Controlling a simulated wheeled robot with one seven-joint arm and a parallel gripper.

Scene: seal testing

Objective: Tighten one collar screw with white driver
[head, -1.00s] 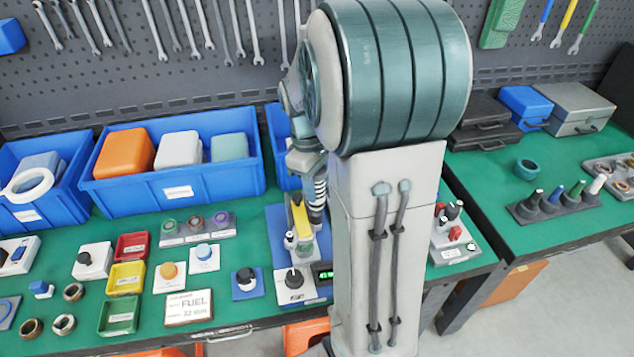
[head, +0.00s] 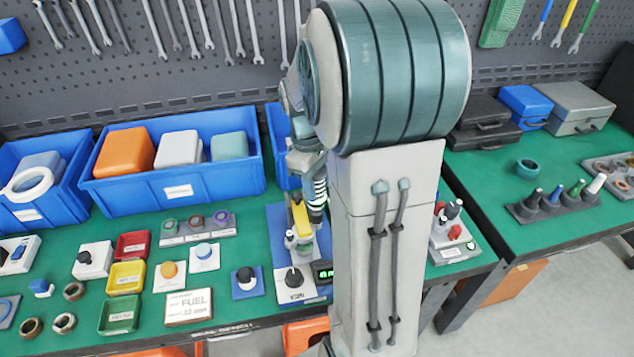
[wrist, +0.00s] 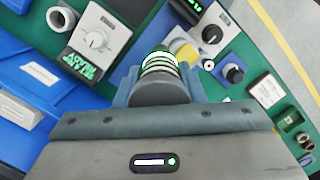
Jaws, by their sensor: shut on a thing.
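My gripper (wrist: 160,84) is shut on a grey cylinder with pale, green-lit rings (wrist: 160,60). In the head view the ringed cylinder (head: 317,194) shows just left of my arm, above a blue-based test stand (head: 277,232) with a yellow part (head: 301,218). Whether it touches the stand I cannot tell. A white-handled driver (head: 597,183) stands at the right end of a dark rack on the right table. A teal ring (head: 526,168) lies behind that rack; it may be a collar. No collar screw can be made out. My arm hides part of the stand.
Blue bins (head: 178,192) stand at the back left. Small trays (head: 126,278), knobs and loose rings fill the left bench front. A small green-lit display (head: 324,272) sits by the stand. The dark driver rack (head: 530,209) has green tabletop around it.

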